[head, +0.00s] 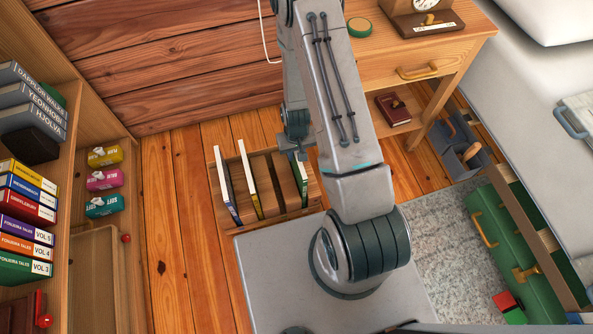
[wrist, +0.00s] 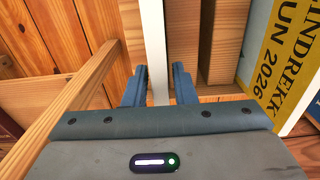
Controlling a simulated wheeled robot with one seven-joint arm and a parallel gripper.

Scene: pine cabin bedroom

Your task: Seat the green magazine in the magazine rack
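The green magazine (head: 303,184) stands upright in the right-hand slot of the wooden magazine rack (head: 279,217) on the floor. Its white edge (wrist: 155,45) runs between my fingers in the wrist view, with its green cover out of sight there. My gripper (head: 296,152) is above the rack's right part, partly hidden by my arm. In the wrist view my gripper (wrist: 159,75) is open, with a finger on either side of the white edge and a small gap at the right one. How deep the magazine sits is hard to tell.
A yellow magazine (head: 250,182) and a white-and-blue one (head: 227,187) stand in the rack's left slots; the yellow one shows in the wrist view (wrist: 281,55). A bookcase (head: 92,235) is left, a wooden nightstand (head: 463,42) behind right, and a green case (head: 515,245) right.

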